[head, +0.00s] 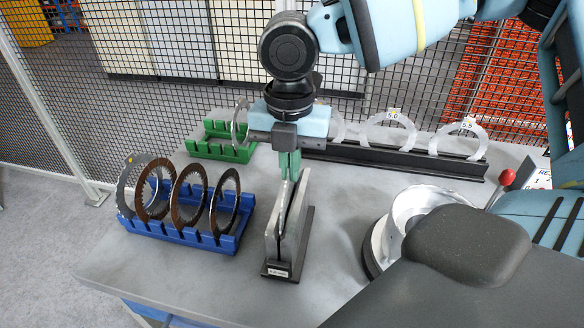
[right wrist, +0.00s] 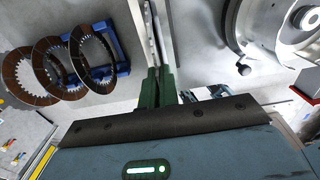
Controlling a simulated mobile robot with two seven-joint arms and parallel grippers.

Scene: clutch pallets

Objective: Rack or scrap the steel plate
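My right gripper (head: 289,172) points down over a narrow grey slotted stand (head: 273,245) with a small label at its foot. Its green fingers, also in the right wrist view (right wrist: 157,90), are close together on the upper edge of a thin steel plate (head: 286,194). The plate is edge-on, low between the stand's walls and mostly hidden. A blue rack (head: 185,235) holds a silver toothed plate (head: 122,188) at its left end and several brown-faced plates (head: 187,168) beside it. A green rack (head: 222,150) holds a silver ring (head: 235,124). My left gripper is out of view.
A black rail (head: 400,160) with pale labelled rings (head: 392,116) runs along the back right. A round metal machine or bowl (head: 405,208) stands at the right, near a red knob (head: 507,177). Wire mesh fencing closes the back. The table's front middle is bare.

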